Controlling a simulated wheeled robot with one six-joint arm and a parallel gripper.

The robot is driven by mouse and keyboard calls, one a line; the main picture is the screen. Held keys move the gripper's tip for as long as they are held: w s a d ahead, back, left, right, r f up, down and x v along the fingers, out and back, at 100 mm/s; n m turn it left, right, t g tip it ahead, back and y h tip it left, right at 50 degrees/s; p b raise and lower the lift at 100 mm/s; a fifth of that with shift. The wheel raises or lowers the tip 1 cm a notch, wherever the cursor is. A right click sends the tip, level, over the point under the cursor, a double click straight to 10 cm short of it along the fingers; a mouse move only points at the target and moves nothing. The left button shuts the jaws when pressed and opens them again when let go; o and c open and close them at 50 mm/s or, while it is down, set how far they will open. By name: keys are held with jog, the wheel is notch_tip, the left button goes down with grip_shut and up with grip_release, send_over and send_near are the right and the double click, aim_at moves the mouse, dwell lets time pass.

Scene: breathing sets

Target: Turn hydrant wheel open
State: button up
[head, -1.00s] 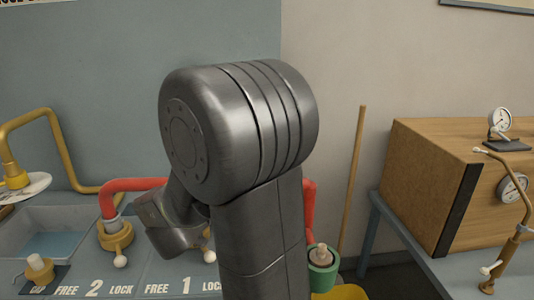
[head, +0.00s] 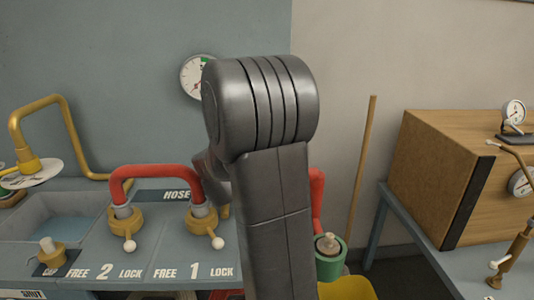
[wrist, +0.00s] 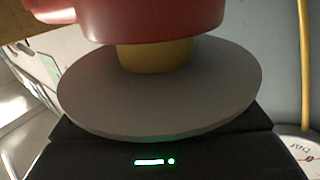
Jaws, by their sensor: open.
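In the wrist view a red round body (wrist: 150,20) fills the top, with a short yellow neck (wrist: 155,56) and a broad grey disc (wrist: 160,90) below it. I cannot tell whether this is the hydrant wheel. The black housing of my gripper (wrist: 155,152), with a green light, shows beneath the disc. Its fingers are hidden, so contact with the disc cannot be seen. In the head view my arm's dark links cover the middle and hide the gripper. No hydrant wheel can be clearly made out there.
The bench holds a red hose (head: 150,170) on yellow fittings with white-knobbed levers. A yellow pipe (head: 70,130) with a pale disc (head: 32,173) stands left. A wall gauge (head: 194,78) is beside my arm. A green cylinder (head: 329,262), pole (head: 362,165) and wooden box (head: 440,160) are right.

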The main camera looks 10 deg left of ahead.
jog(key=shift+w, duration=0.1)
jog(key=c, duration=1)
